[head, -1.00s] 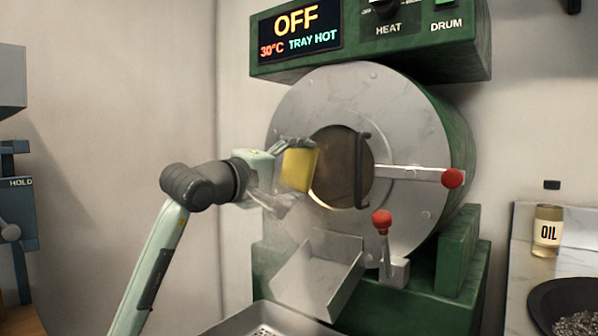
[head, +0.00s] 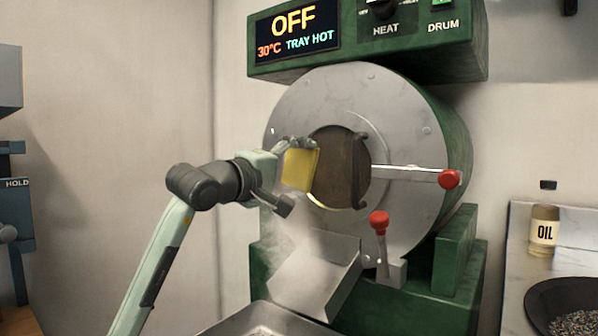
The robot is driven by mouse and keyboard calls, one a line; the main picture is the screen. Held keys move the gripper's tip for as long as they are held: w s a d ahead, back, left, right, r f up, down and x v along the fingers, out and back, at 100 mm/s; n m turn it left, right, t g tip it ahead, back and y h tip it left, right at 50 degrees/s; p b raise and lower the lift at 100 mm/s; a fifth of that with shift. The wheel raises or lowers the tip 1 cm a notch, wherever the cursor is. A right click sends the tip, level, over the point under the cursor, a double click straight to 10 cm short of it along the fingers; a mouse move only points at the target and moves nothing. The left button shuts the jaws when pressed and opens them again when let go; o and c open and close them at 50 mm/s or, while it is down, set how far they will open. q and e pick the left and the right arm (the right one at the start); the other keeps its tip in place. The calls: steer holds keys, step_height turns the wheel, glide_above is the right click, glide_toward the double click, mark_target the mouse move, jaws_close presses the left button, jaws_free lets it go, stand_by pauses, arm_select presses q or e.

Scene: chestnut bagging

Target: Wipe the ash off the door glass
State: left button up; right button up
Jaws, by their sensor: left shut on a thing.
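The door glass (head: 342,168) is a round brownish pane in the middle of the roaster's grey metal front. A dark vertical handle (head: 359,170) stands in front of its right part. My left gripper (head: 292,176) is shut on a yellow sponge-like pad (head: 300,169). The pad is at the left edge of the glass; whether it touches the glass I cannot tell. The pane looks dull and brown, with a pale rim at its lower left. My right gripper is not in view.
A red-knobbed latch bar (head: 449,179) crosses the front at right. A red-knobbed lever (head: 379,223) and a metal chute (head: 315,272) are below the glass, with a metal tray (head: 262,318) lower. An oil bottle (head: 543,232) and dark pan (head: 568,300) are at right.

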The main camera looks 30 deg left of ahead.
mark_target(326, 170)
arm_select(q)
steer(key=shift+s+d, duration=0.15)
steer(key=shift+d, duration=3.35)
steer(key=shift+a+f+b, duration=0.1)
steer(key=shift+a+b, duration=0.35)
steer(key=shift+a, duration=0.1)
steer(key=shift+w+a+b, duration=0.2)
steer(key=shift+a+b, duration=0.35)
steer(key=shift+a, duration=0.75)
steer(key=shift+a+b, duration=0.4)
steer(key=shift+a, duration=0.15)
steer(key=shift+w+a+b, duration=0.1)
steer(key=shift+a+b, duration=0.4)
steer(key=shift+a, duration=0.7)
